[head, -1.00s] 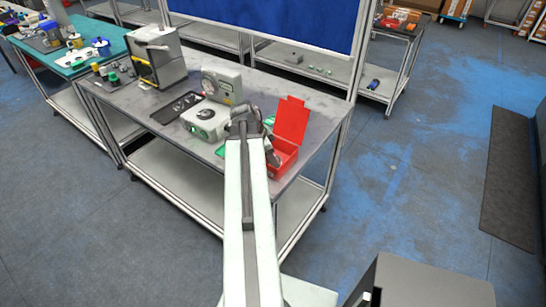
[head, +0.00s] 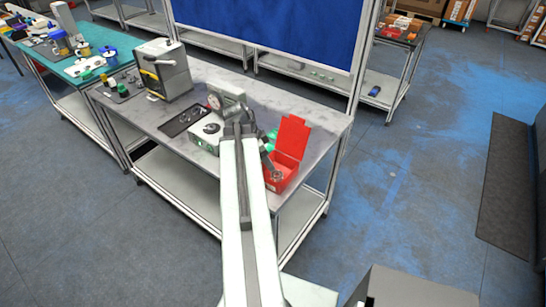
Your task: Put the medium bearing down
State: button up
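A red open box (head: 282,181) with its lid raised stands near the front right corner of the grey workbench. A small grey ring-like part (head: 277,175) shows at the box's opening; it looks like a bearing, but its size class is not clear. My gripper (head: 269,164) points down at the box's left side, close to the ring. My own arm hides part of it, and the fingers are too small to tell whether they are open, shut or touching the ring.
Left of my arm on the workbench (head: 300,103) are a pale device with a round dial (head: 216,103), a dark tray (head: 183,120) and a grey boxy machine (head: 160,70). The bench behind the red box is clear.

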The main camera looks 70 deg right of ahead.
jog(key=p+v, duration=0.2)
jog(key=v, duration=0.2)
jog(key=w+a+f+n+t, duration=0.1)
jog(key=w+a+n+t, duration=0.1)
jog(key=w+a+n, duration=1.45)
jog(key=w+a+n+y, duration=0.1)
jog(key=w+a+n, duration=0.2)
jog(key=a, duration=0.9)
jog(key=w+a+n+t+y, duration=0.1)
jog(key=w+a+n, duration=0.3)
jog(key=a, duration=0.8)
jog(key=w+a+n+y, duration=0.1)
jog(key=w+a+n, duration=0.3)
jog(key=w+a, duration=0.3)
jog(key=a, duration=0.5)
jog(key=shift+a+f, duration=0.25)
jog(key=shift+f, duration=0.15)
